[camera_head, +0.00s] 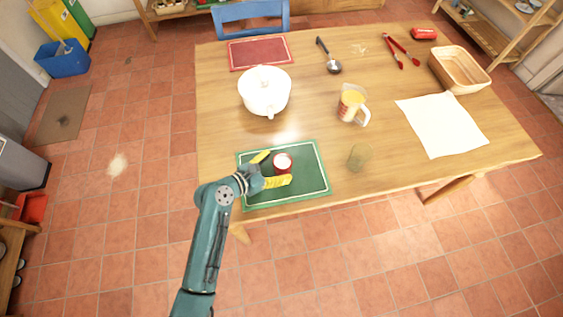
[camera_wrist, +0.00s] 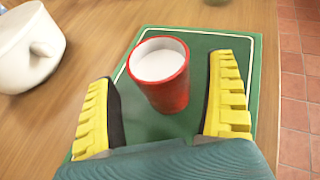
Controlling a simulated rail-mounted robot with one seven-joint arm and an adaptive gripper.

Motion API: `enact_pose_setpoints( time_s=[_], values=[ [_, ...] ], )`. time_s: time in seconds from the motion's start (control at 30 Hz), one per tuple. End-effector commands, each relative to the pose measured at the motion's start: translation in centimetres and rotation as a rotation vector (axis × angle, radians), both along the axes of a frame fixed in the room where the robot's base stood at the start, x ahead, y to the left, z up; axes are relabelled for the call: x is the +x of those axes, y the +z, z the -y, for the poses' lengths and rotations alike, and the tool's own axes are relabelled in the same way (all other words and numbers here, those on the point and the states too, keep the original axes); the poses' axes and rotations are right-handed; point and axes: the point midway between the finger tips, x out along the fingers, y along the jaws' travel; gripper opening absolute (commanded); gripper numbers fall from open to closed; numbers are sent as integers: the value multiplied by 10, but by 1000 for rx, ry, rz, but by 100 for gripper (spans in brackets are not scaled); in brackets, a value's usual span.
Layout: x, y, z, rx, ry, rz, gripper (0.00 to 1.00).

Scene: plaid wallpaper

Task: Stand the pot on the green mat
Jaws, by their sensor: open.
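The white pot (camera_head: 264,93) stands on the wooden table beyond the green mat, next to the red mat. Part of it shows at the left edge of the wrist view (camera_wrist: 28,50). The green mat (camera_head: 310,187) with a pale border lies at the table's near left edge; it also shows in the wrist view (camera_wrist: 205,47). A red cup (camera_head: 282,165) with white contents stands upright on the green mat; it is large in the wrist view (camera_wrist: 165,88). My gripper (camera_head: 275,168) is open over the green mat, with its yellow fingers either side of the cup, apart from it.
A red mat (camera_head: 243,54) lies at the far left of the table. A measuring jug (camera_head: 350,105), a clear glass (camera_head: 359,156), a ladle (camera_head: 331,65), red tongs (camera_head: 401,49), a white cloth (camera_head: 442,124) and a basket (camera_head: 459,70) occupy the middle and right.

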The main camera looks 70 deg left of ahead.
Motion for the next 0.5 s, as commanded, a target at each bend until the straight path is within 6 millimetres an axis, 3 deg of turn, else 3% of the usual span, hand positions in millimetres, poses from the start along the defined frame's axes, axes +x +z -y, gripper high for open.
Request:
enact_pose_setpoints(
  time_s=[0.1, 0.3, 0.5],
  values=[
    [-29, 16, 9, -1, 8, 0, 87],
    [-69, 33, 23, 0, 7, 1, 87],
    [-86, 39, 30, 2, 1, 0, 87]
  ],
)
